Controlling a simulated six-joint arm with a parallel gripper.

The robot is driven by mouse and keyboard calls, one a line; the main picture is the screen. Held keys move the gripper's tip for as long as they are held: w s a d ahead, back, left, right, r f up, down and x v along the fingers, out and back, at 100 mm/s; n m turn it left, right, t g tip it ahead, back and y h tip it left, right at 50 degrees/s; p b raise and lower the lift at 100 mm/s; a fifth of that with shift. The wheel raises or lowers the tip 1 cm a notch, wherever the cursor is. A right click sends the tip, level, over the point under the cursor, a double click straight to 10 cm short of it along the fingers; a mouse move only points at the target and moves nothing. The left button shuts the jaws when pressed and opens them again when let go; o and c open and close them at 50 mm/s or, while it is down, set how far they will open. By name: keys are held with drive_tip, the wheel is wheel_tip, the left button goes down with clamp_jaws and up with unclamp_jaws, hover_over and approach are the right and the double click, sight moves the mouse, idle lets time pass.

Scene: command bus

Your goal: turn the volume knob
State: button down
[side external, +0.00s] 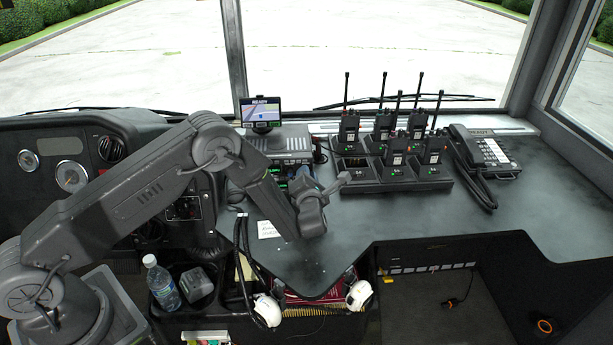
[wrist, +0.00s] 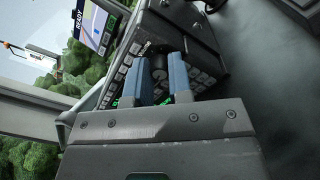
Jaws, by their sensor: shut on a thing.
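The dark volume knob (wrist: 159,66) is on the front panel of the radio unit (wrist: 200,38) in the wrist view, beside a small white label. My gripper (wrist: 160,68) has its two blue fingers on either side of the knob and is shut on it. In the side external view my gripper (side external: 302,180) is at the front of the radio unit (side external: 292,141), below the small screen. My wrist hides the knob and most of the panel there.
A lit screen (side external: 261,111) stands on top of the radio unit. Several handheld radios (side external: 393,150) stand in a charger (side external: 384,182) to the right, with a desk phone (side external: 486,150) beyond. A paper note (side external: 269,229) lies near my wrist.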

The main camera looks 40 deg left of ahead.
drive_tip(key=m, duration=0.6)
drive_tip(key=shift+m, duration=0.3)
drive_tip(key=m, duration=0.6)
drive_tip(key=shift+m, duration=0.4)
drive_tip(key=c, duration=1.3)
unclamp_jaws()
drive_tip(key=v, duration=1.4)
drive_tip(key=shift+s+a+f, duration=0.1)
drive_tip(key=shift+a+f, duration=0.05)
drive_tip(key=shift+f, duration=0.05)
